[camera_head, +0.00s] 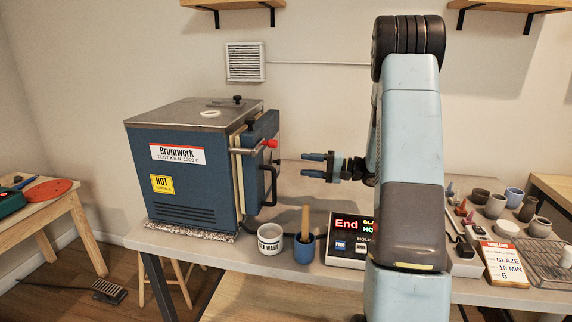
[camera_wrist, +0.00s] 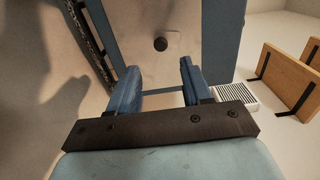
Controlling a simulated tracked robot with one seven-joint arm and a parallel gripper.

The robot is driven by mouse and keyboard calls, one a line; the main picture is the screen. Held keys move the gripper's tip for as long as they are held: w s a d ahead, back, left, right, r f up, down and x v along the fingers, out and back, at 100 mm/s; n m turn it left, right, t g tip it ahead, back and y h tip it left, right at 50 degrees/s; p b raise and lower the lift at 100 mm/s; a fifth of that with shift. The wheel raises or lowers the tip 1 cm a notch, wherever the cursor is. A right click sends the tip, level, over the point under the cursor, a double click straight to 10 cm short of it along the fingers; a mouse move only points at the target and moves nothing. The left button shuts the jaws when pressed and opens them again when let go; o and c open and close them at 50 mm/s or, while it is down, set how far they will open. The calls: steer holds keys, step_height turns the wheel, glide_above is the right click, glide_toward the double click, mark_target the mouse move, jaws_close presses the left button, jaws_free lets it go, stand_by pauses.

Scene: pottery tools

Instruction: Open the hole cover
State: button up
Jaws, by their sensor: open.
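The blue kiln (camera_head: 184,165) stands on the left part of the table, its handled side facing right toward my gripper. A small black knob (camera_head: 237,98) shows on its metal top, beside a pale disc (camera_head: 217,102). I cannot tell which part is the hole cover. My gripper (camera_head: 306,165) is open and empty, pointing left at the kiln's handled side, with a gap between. In the wrist view, my open fingers (camera_wrist: 158,70) frame a pale panel with blue edges. A dark round knob or plug (camera_wrist: 160,44) sits on it, just beyond the fingertips, with nothing touching it.
A red-tipped lever (camera_head: 271,143) and a black handle (camera_head: 269,186) stick out from the kiln side. Below my gripper stand a white tub (camera_head: 270,240), a blue cup (camera_head: 304,249) with a wooden stick, and a control box (camera_head: 347,235). Several pots and tools are at right.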

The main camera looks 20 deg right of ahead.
steer(key=x, duration=0.8)
jaws_close()
stand_by(0.4)
